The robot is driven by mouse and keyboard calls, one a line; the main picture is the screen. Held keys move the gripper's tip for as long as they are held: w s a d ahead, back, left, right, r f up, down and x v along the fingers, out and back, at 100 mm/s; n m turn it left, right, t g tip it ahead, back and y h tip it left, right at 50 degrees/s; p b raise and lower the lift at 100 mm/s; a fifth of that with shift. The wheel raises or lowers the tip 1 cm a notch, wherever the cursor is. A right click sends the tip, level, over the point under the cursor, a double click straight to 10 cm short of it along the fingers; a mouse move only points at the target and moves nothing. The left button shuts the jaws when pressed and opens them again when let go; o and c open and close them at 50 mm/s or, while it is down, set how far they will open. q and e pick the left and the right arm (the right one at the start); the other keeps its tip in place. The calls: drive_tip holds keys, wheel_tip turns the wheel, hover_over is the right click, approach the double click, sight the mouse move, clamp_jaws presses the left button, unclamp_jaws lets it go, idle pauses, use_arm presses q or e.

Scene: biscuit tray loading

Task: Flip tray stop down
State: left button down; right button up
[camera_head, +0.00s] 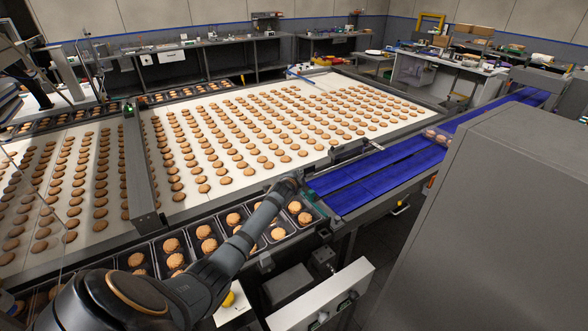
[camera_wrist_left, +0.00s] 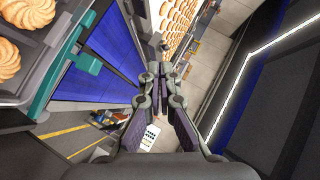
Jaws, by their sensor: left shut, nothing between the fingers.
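A teal part (camera_wrist_left: 87,62), which looks like the tray stop, sits at the end of the tray lane beside the blue belt. In the wrist view it has a short block sticking out toward the belt and a long strip along the tray edge. I cannot tell for sure whether it is up or down. A black tray (camera_wrist_left: 22,82) with biscuits lies against it. My left gripper (camera_wrist_left: 160,72) is shut and empty, to the right of the teal part and apart from it in the wrist view. In the head view its arm reaches over the tray lane, with the gripper (camera_head: 293,182) near the lane's end.
A blue belt (camera_head: 375,175) runs from the lane end to the back right. A wide white conveyor (camera_head: 240,185) full of biscuits lies beyond the trays. A large grey cabinet (camera_head: 500,220) blocks the right front. A white-topped panel (camera_head: 320,297) stands below the lane.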

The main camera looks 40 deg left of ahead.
use_arm(q)
drive_tip(key=shift+s+a+r+b, duration=0.15)
drive_tip(key=shift+s+a+r, duration=0.1)
drive_tip(key=shift+s+r, duration=0.35)
drive_tip(key=shift+s+a+r+b, duration=0.1)
drive_tip(key=shift+s+a+r, duration=0.2)
drive_tip(key=shift+s+r, duration=0.35)
drive_tip(key=shift+s+a+r+b, duration=0.15)
drive_tip(key=shift+s+a+r, duration=0.1)
drive_tip(key=shift+s+r, duration=0.35)
drive_tip(key=shift+w+r, duration=0.1)
drive_tip(key=shift+w, duration=0.05)
